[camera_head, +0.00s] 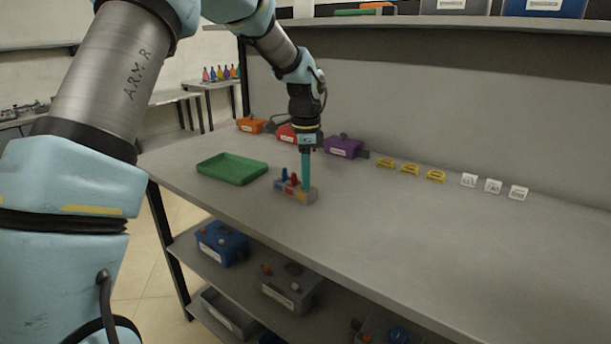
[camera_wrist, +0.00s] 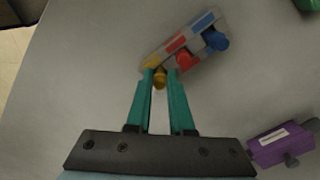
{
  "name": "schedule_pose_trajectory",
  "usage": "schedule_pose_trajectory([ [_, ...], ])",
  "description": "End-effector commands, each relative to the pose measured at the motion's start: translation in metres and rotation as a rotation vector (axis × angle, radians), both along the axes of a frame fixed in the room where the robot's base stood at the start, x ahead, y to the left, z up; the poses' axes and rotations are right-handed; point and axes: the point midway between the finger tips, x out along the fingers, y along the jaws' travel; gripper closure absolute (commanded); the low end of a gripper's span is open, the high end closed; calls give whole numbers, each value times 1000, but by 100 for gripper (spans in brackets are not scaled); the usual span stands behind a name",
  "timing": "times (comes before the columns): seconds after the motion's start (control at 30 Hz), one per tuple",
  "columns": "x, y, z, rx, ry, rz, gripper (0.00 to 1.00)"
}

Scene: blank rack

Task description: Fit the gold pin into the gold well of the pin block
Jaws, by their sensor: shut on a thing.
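The pin block (camera_head: 311,198) stands on the bench, and in the wrist view the block (camera_wrist: 191,38) has gold, red and blue patches. A red pin (camera_wrist: 184,61) and a blue pin (camera_wrist: 217,41) stand upright in it. My gripper (camera_wrist: 160,74) points down at the block's gold end. Its teal fingers are shut on the gold pin (camera_wrist: 160,80), whose top shows between them. The gold well is hidden by the fingers and pin; I cannot tell how deep the pin sits. In the head view my gripper (camera_head: 306,184) covers the gold pin.
A green tray (camera_head: 232,168) lies left of the block. Purple (camera_head: 343,147), red (camera_head: 286,133) and orange (camera_head: 251,125) boxes stand behind. Yellow pieces (camera_head: 410,169) and white labelled blocks (camera_head: 492,186) line the back right. The front right of the bench is clear.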

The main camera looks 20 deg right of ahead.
Motion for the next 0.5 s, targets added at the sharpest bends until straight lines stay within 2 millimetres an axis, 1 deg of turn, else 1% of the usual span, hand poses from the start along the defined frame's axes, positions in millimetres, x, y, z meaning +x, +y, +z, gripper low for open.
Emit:
schedule_pose_trajectory([
  [0.23, 0, 0, -3, 0, 1, 0, 100],
  [0.27, 0, 0, -3, 0, 0, 0, 78],
  [0.5, 0, 0, -2, 0, 0, 0, 51],
])
